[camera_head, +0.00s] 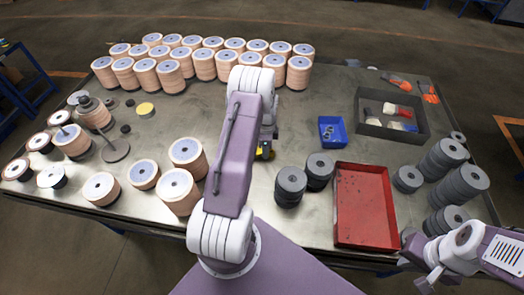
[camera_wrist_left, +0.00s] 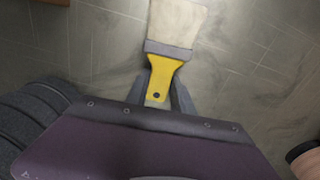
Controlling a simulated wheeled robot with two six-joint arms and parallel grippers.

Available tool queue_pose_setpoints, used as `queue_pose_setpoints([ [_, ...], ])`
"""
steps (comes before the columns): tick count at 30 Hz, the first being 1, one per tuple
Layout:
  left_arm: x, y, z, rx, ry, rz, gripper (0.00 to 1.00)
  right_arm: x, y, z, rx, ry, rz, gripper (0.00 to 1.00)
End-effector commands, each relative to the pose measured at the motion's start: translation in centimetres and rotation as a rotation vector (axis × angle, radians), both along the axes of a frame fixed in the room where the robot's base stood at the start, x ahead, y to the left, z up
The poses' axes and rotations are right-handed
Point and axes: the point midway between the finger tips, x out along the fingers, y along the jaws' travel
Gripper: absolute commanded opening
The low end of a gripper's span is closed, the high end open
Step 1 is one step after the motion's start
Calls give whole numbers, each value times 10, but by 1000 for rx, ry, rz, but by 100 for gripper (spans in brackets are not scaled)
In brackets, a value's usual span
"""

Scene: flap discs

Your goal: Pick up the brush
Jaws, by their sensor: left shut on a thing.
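The brush (camera_wrist_left: 163,70) has a yellow handle, a grey ferrule and pale bristles. In the left wrist view its handle lies between the two dark fingers of my left gripper (camera_wrist_left: 158,92), which is shut on it, with the bristles pointing away. In the head view my left gripper (camera_head: 266,152) is mostly hidden by its own arm, over the middle of the table; only a bit of yellow shows there. My right gripper (camera_head: 414,262) is at the lower right by the table's front edge, and its finger opening is unclear.
A red tray (camera_head: 364,242) and grey disc stacks (camera_head: 290,186) are right of my left arm. A blue bin (camera_head: 332,144) and a dark crate (camera_head: 424,137) with tools stand behind. Tan disc stacks (camera_head: 187,152) fill the left and back. Bare table lies between.

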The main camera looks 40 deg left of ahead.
Motion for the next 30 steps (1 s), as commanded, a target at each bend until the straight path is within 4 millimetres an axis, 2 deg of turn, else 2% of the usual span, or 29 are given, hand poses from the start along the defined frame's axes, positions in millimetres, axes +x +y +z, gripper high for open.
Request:
queue_pose_setpoints([
  [6, 1, 1, 33, 2, -6, 0, 0, 0, 0, -11, 0, 0, 0, 0],
  [18, 39, -82, 87, 1, -3, -5, 0, 0, 0, -28, 0, 0, 0, 0],
  [24, 48, -103, 103, 0, -2, -1, 0, 0, 0, -30, 0, 0, 0, 0],
  [30, 48, -108, 107, -5, -2, -1, 0, 0, 0, -29, 0, 0, 0, 0],
])
